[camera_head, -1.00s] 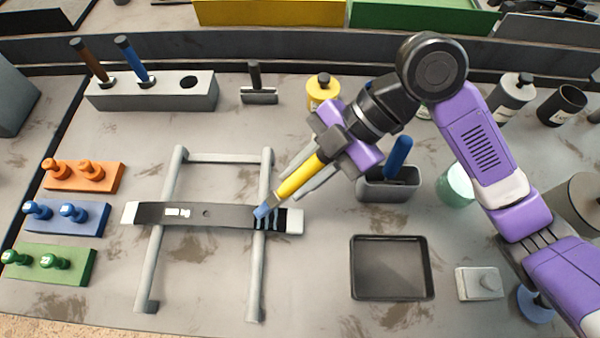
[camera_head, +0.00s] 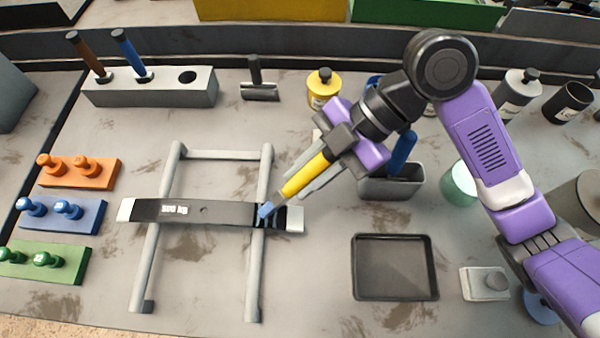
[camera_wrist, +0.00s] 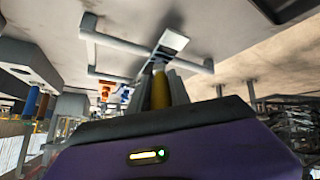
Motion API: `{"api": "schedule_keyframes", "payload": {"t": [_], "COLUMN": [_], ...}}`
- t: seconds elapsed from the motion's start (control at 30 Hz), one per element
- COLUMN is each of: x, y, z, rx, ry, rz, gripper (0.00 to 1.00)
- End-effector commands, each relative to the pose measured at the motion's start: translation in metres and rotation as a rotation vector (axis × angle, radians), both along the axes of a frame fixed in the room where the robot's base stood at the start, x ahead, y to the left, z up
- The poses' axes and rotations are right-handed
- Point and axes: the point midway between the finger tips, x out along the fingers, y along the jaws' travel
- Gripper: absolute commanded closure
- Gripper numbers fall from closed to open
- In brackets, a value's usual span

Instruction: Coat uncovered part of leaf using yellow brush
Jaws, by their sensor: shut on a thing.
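The leaf (camera_head: 180,211) is a dark flat bar with pale ends, lying across two rails of a grey rack (camera_head: 150,265). White lettering shows near its middle left. Its right part looks darker and glossy near the brush. My gripper (camera_head: 327,160) is shut on the yellow brush (camera_head: 305,177), held tilted down to the left. The brush's blue-grey tip (camera_head: 266,210) is at the right part of the leaf and appears to touch it. In the wrist view, the yellow handle (camera_wrist: 160,92) lies between the fingers and the leaf's pale end (camera_wrist: 174,41) shows beyond.
A grey holder (camera_head: 150,88) with brown and blue handles stands at the back left. Orange (camera_head: 80,172), blue (camera_head: 60,215) and green (camera_head: 45,262) blocks line the left. A black tray (camera_head: 394,267), a grey bin (camera_head: 392,185) and a yellow bottle (camera_head: 323,88) are right of the rack.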

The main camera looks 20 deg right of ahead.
Motion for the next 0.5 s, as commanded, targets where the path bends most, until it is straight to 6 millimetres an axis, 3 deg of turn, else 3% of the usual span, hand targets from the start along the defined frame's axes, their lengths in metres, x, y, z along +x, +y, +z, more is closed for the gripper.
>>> {"api": "schedule_keyframes", "payload": {"t": [0.23, 0.5], "x": [-0.006, -0.002], "y": [-0.014, -0.004], "z": [-0.003, 0.001], "rx": [0.000, 0.001], "ry": [0.000, 0.004], "rz": [0.000, 0.003], "gripper": [1.00, 1.00]}}
